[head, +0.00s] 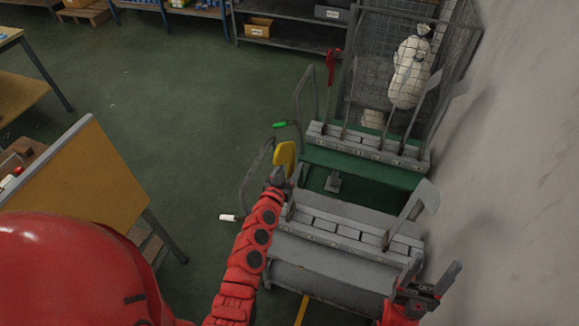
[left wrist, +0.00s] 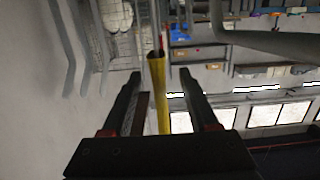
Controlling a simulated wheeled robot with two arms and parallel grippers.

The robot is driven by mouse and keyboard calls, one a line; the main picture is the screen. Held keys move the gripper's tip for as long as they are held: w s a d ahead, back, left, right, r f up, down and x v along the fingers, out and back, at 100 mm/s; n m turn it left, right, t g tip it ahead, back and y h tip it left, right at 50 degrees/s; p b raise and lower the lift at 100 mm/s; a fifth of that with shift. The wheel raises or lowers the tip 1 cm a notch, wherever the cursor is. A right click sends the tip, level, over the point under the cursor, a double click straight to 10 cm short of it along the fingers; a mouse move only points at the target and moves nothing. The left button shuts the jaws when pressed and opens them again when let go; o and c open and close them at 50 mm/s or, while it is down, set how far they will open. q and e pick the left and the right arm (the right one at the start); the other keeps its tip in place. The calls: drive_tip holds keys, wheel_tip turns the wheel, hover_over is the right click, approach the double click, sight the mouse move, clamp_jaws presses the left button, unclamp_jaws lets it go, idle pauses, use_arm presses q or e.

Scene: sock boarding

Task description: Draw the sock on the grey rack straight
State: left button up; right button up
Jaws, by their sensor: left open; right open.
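The grey rack (head: 330,232) stands low in front of me, with a bare grey leg-shaped board (head: 412,210) rising at its right end. A yellow sock (head: 285,158) stands upright at the left end of the rack; its lower part is hidden behind my left gripper. My left gripper (head: 279,176) is at the sock. In the left wrist view the sock (left wrist: 160,95) runs between the two open fingers, and I cannot tell whether either touches it. My right gripper (head: 432,288) is open and empty, right of the rack near the wall.
Behind stands a green rack (head: 345,160) with several boards and a red sock (head: 330,65). A wire cage (head: 375,75) holds a white bundle. Handles with a white grip (head: 228,217) and green grip (head: 280,124) stick out left.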

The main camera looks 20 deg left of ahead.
use_arm(q)
drive_tip(key=s+b, duration=0.1)
drive_tip(key=s, duration=0.8)
drive_tip(key=shift+a, duration=0.15)
drive_tip(key=shift+a, duration=0.1)
